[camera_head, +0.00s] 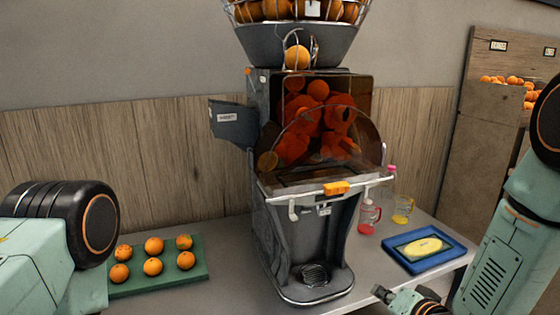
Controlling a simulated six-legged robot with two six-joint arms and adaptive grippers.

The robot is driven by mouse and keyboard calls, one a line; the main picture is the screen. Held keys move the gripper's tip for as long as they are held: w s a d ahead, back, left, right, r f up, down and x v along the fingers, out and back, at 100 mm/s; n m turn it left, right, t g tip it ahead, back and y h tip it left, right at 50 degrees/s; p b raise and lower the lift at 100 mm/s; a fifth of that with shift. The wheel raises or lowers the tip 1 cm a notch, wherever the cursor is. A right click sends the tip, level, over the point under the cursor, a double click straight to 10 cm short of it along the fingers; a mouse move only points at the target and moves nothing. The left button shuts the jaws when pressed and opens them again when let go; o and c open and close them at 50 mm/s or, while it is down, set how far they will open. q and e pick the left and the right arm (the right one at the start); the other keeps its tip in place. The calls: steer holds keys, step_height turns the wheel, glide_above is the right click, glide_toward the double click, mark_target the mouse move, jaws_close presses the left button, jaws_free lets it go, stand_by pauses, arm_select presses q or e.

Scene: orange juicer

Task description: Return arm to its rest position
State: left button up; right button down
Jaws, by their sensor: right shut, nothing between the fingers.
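My right gripper (384,293) shows small at the bottom edge, right of the juicer's base. It is shut with nothing in it, and is partly cut off by the frame. My right arm comes in along the right edge. My left arm shows at the lower left, but its gripper is out of the frame. The orange juicer (315,235) stands on the counter in the middle. Its dark clear front cover (325,130) has oranges behind it. The right gripper is apart from the juicer.
A green tray (200,276) holding several oranges lies left of the juicer. A blue tray (442,261) with a yellow item lies to its right, near the right gripper. A red-bottomed jug (366,222) and a yellow glass (402,212) stand behind that tray.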

steer(key=s+f+n+g+h+b, duration=0.1)
steer(key=s+f+g, duration=0.3)
steer(key=s+f, duration=0.4)
steer(key=s+f+n+g+h+b, duration=0.1)
steer(key=s+f+n+g+b, duration=0.2)
steer(key=s+f, duration=0.6)
steer(key=s+f+n+g+b, duration=0.2)
steer(key=s+f+g, duration=0.3)
steer(key=s, duration=1.3)
step_height(320, 180, down, 3)
steer(key=shift+s+d+f+h, duration=0.15)
steer(key=shift+d+f+h, duration=0.05)
steer(key=shift+d+h, duration=0.25)
